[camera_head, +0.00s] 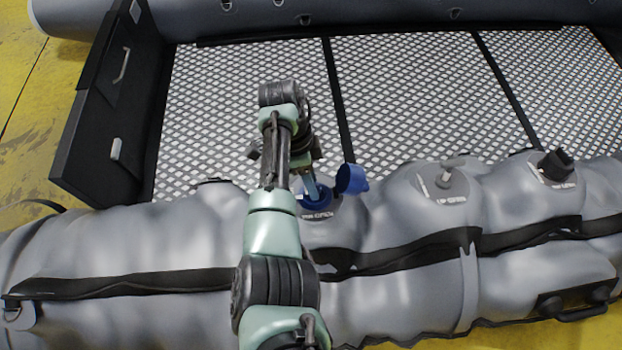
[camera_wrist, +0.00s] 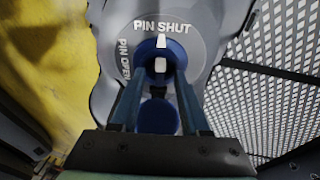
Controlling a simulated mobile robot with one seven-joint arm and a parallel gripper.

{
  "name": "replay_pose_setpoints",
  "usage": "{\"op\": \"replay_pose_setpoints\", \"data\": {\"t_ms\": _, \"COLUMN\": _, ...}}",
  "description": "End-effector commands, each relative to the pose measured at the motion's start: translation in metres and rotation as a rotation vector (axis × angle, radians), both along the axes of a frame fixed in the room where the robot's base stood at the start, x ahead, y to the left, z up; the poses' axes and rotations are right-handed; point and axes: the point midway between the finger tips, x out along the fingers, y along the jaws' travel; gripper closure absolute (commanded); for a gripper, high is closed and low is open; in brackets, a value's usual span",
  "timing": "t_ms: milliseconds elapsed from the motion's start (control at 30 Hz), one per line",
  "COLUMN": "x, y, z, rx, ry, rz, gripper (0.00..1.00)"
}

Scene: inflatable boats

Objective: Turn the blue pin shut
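The blue pin sits inside a blue-rimmed valve on the grey tube; the valve (camera_head: 316,199) shows below my gripper in the head view. In the wrist view the blue pin (camera_wrist: 160,52) is seen end-on, with white marks in line toward the printed words PIN SHUT. PIN OPEN is printed to the left. A blue cap (camera_head: 352,179) stands open beside the valve and also shows between my fingers in the wrist view (camera_wrist: 158,117). My gripper (camera_wrist: 160,80) points down at the valve, its two fingers apart, one on each side. Contact with the pin cannot be made out.
Two other valves sit to the right on the tube: one with a grey stem (camera_head: 453,172), one with a black cap (camera_head: 556,165). A patterned metal floor (camera_head: 410,100) lies behind. A black box (camera_head: 110,110) stands at the left. Black straps run along the tube.

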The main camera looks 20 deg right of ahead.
Motion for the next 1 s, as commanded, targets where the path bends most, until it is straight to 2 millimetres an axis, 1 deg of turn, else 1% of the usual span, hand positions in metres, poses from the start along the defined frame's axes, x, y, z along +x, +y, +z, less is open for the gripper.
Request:
{"op": "replay_pose_setpoints", "data": {"t_ms": 233, "x": 0.0, "y": 0.001, "z": 0.0, "rx": 0.002, "ry": 0.001, "rz": 0.002, "gripper": 0.55}}
{"op": "replay_pose_setpoints", "data": {"t_ms": 367, "x": 0.003, "y": 0.002, "z": 0.011, "rx": 0.001, "ry": -0.001, "rz": 0.003, "gripper": 0.55}}
{"op": "replay_pose_setpoints", "data": {"t_ms": 467, "x": 0.007, "y": 0.005, "z": 0.028, "rx": 0.001, "ry": -0.002, "rz": 0.003, "gripper": 0.55}}
{"op": "replay_pose_setpoints", "data": {"t_ms": 700, "x": 0.02, "y": 0.012, "z": 0.081, "rx": 0.002, "ry": -0.003, "rz": 0.002, "gripper": 0.55}}
{"op": "replay_pose_setpoints", "data": {"t_ms": 800, "x": 0.025, "y": 0.015, "z": 0.099, "rx": 0.001, "ry": -0.002, "rz": 0.002, "gripper": 0.55}}
{"op": "replay_pose_setpoints", "data": {"t_ms": 900, "x": 0.029, "y": 0.017, "z": 0.112, "rx": 0.001, "ry": -0.002, "rz": 0.002, "gripper": 0.55}}
{"op": "replay_pose_setpoints", "data": {"t_ms": 1000, "x": 0.03, "y": 0.018, "z": 0.12, "rx": 0.001, "ry": 0.0, "rz": 0.002, "gripper": 0.55}}
